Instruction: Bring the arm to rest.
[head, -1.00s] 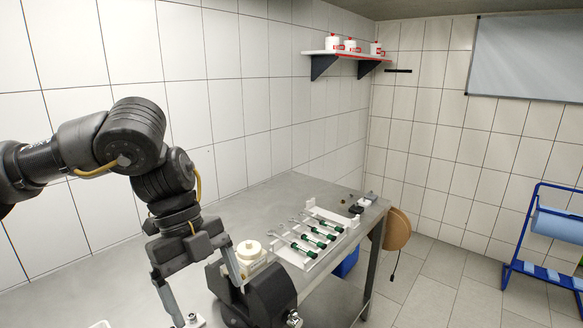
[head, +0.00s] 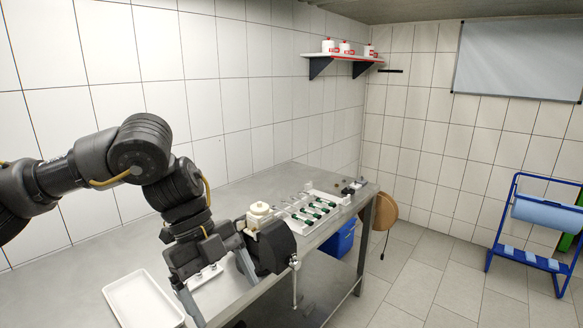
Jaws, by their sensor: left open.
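My left arm comes in from the left and reaches over the steel bench (head: 85,240). My left gripper (head: 226,299) points down with its two fingers spread apart, and nothing shows held between them. The fingers are in front of the bench's near part, left of a black pump (head: 274,246) with a cream cap (head: 259,209). The right finger overlaps the pump's left side in the picture; I cannot tell whether they touch. My right gripper is not in view.
A white tray (head: 118,304) lies on the bench at the lower left. A white rack (head: 284,221) with several green-handled tools is behind the pump. A blue bin (head: 340,240) is under the bench. A blue stand (head: 495,237) is at the right, with clear floor between.

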